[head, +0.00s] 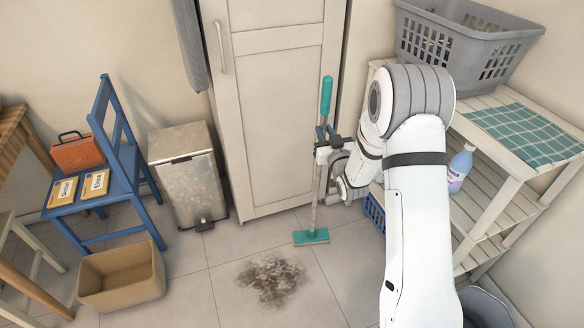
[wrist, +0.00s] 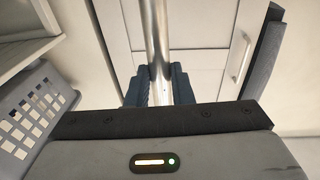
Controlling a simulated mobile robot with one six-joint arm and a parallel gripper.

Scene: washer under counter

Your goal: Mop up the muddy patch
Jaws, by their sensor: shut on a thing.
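The muddy patch (head: 273,281) is a dark brown smear on the grey floor tiles, at the lower middle of the head view. A mop (head: 315,190) with a teal grip, a metal shaft and a flat teal head (head: 311,237) stands nearly upright in front of the cabinet. Its head is just beyond the patch, up and to the right, apart from it, and appears at or close to the floor. My gripper (head: 322,152) is shut on the mop's shaft; in the wrist view the shaft (wrist: 157,50) runs between the dark fingers (wrist: 160,88).
A tall cabinet (head: 275,110) stands behind the mop. A metal bin (head: 188,170), a blue chair (head: 105,165) and a brown box (head: 121,276) are left. A slatted shelf (head: 480,190) with a grey basket (head: 465,40) is right. Floor around the patch is clear.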

